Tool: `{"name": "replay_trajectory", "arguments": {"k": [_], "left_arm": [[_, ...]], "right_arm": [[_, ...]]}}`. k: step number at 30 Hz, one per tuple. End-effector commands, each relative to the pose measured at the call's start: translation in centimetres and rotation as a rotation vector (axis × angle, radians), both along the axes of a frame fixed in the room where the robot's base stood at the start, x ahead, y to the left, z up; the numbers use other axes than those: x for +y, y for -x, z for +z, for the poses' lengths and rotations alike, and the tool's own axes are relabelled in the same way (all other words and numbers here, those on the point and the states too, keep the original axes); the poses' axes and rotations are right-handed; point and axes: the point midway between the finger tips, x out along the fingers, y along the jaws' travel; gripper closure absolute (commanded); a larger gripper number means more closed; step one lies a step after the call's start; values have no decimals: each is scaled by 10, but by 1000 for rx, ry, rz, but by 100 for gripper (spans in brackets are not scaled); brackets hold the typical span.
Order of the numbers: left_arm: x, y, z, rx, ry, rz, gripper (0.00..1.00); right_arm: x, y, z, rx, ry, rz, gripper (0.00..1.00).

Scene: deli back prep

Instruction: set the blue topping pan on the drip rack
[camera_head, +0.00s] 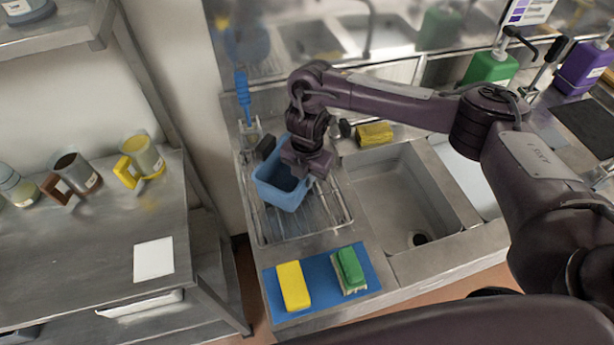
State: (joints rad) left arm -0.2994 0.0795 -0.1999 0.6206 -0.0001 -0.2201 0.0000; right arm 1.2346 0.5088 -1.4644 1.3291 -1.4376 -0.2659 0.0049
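The blue topping pan (281,196) is at the drip rack, tilted a little, with its open top showing. The metal drip rack (322,217) lies on the counter left of the sink, and the pan covers part of its left side. My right gripper (303,170) is at the pan's upper right rim and seems to grip that wall; its fingertips are hidden. I cannot tell whether the pan rests on the rack or hangs just above it. My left gripper is not in view.
A metal sink (408,200) lies right of the rack. A blue brush (243,98) stands behind. A yellow sponge (374,134) sits behind the sink.

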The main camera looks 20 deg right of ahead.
Motion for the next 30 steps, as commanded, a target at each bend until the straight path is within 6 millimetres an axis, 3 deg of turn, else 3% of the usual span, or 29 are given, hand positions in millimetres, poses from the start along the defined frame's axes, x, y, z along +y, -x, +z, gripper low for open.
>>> {"name": "replay_trajectory", "arguments": {"k": [14, 21, 30], "left_arm": [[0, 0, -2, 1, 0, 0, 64], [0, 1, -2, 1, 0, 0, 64], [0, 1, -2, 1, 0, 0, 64]], "right_arm": [[0, 0, -3, -1, -1, 0, 100], [0, 0, -3, 0, 0, 0, 72], [0, 0, -4, 1, 1, 0, 72]]}}
